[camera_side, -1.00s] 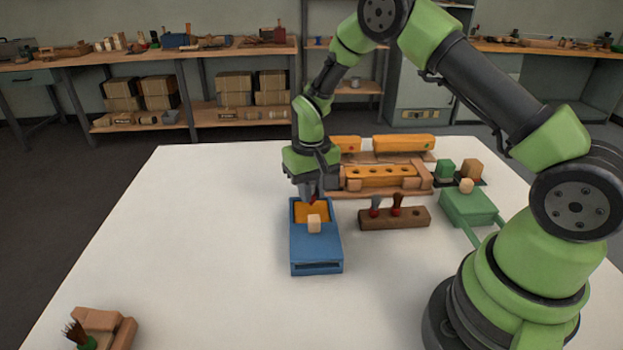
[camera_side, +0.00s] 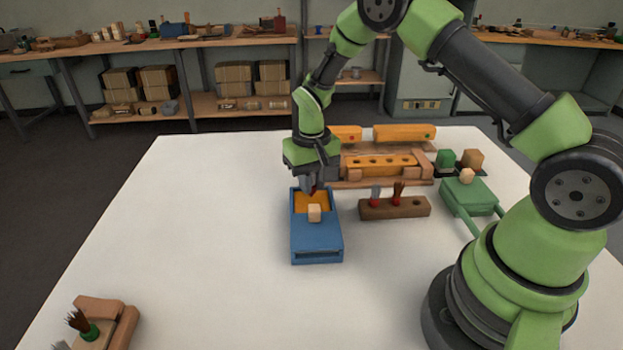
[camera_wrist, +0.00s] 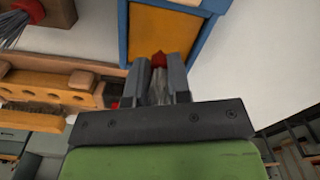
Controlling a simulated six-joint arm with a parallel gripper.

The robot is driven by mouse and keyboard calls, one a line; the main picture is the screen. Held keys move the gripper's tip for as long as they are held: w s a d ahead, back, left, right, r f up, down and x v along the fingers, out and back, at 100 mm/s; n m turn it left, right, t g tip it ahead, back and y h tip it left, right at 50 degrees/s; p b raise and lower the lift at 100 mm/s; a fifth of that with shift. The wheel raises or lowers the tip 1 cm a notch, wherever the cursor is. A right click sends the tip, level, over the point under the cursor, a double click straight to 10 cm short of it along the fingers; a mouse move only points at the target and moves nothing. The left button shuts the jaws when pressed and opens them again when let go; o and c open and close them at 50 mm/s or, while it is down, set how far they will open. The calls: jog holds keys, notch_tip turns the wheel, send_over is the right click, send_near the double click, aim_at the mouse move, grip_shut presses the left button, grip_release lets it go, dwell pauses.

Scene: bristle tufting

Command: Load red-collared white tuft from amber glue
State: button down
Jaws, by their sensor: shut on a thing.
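My gripper (camera_side: 309,186) is at the glue end of the blue tray (camera_side: 317,246), pointing down. It is shut on a tuft (camera_wrist: 158,88) with pale grey-white bristles between the fingers in the wrist view. The tuft's red collar (camera_wrist: 158,61) sticks out beyond the fingertips, towards the amber glue (camera_side: 312,203). The glue also fills the tray's recess in the wrist view (camera_wrist: 160,30). I cannot tell whether the collar touches the glue. An amber block with a row of holes (camera_side: 380,165) lies beyond, to the right of my gripper.
A brown rack (camera_side: 418,207) right of the tray holds a grey tuft (camera_side: 376,194) and a red-brown tuft (camera_side: 398,190). A green fixture (camera_side: 468,197) stands further right. A dark brush (camera_side: 85,325) sits at the lower left. The white table is clear at left.

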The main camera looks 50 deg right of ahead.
jog(key=shift+f, duration=0.5)
dwell(1.0)
jog(key=shift+r, duration=3.55)
jog(key=shift+s+r, duration=0.1)
